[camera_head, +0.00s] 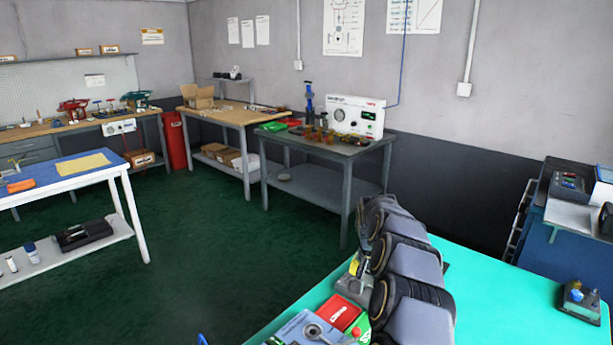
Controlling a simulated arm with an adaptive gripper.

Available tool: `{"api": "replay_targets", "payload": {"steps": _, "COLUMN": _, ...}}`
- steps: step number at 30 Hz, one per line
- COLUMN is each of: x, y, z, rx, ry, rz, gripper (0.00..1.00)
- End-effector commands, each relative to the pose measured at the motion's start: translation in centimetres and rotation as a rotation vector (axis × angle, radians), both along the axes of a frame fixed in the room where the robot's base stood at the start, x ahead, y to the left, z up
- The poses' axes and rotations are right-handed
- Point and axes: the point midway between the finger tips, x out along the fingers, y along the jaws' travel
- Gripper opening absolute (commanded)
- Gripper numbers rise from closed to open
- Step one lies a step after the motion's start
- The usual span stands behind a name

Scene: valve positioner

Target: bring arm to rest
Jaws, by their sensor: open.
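My arm (410,275) shows as a chain of grey and black links over the turquoise table (500,290) at the lower right. I cannot make out my gripper; the arm's own links or the picture edge hide it. Close to the left of the arm is a grey metal part with yellow on it (354,268). A red tray (339,312) and a grey-blue plate with a round fitting (308,331) lie at the table's near left edge. A green piece (358,331) is beside them, partly covered by the arm.
A small dark fixture with a blue knob (577,293) stands at the table's right. Bare table lies between it and my arm. A blue cabinet (560,235) stands behind at the right. A grey bench (325,145) with a white instrument (355,115) stands beyond; green floor (220,250) is open at left.

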Motion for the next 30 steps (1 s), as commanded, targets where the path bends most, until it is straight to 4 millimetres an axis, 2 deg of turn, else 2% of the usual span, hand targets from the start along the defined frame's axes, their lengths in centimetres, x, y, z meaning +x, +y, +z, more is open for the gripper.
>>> {"api": "replay_targets", "payload": {"steps": 3, "x": -3.3, "y": 3.5, "z": 3.4, "rx": 0.066, "ry": 0.039, "rz": 0.121, "gripper": 0.52}}
{"api": "replay_targets", "payload": {"steps": 6, "x": -6.6, "y": 6.0, "z": 6.1, "rx": 0.101, "ry": 0.073, "rz": 0.223, "gripper": 0.52}}
{"api": "replay_targets", "payload": {"steps": 10, "x": -11.8, "y": 8.1, "z": 9.0, "rx": 0.121, "ry": 0.119, "rz": 0.347, "gripper": 0.52}}
{"api": "replay_targets", "payload": {"steps": 16, "x": -21.1, "y": 9.5, "z": 12.1, "rx": 0.115, "ry": 0.204, "rz": 0.499, "gripper": 0.52}}
{"api": "replay_targets", "payload": {"steps": 20, "x": -27.6, "y": 9.4, "z": 12.9, "rx": 0.1, "ry": 0.266, "rz": 0.565, "gripper": 0.52}}
{"api": "replay_targets", "payload": {"steps": 24, "x": -34.7, "y": 8.7, "z": 12.8, "rx": 0.086, "ry": 0.34, "rz": 0.603, "gripper": 0.52}}
{"api": "replay_targets", "payload": {"steps": 27, "x": -39.2, "y": 8.2, "z": 12.3, "rx": 0.084, "ry": 0.388, "rz": 0.611, "gripper": 0.52}}
{"api": "replay_targets", "payload": {"steps": 30, "x": -42.6, "y": 7.8, "z": 11.7, "rx": 0.089, "ry": 0.423, "rz": 0.61, "gripper": 0.52}}
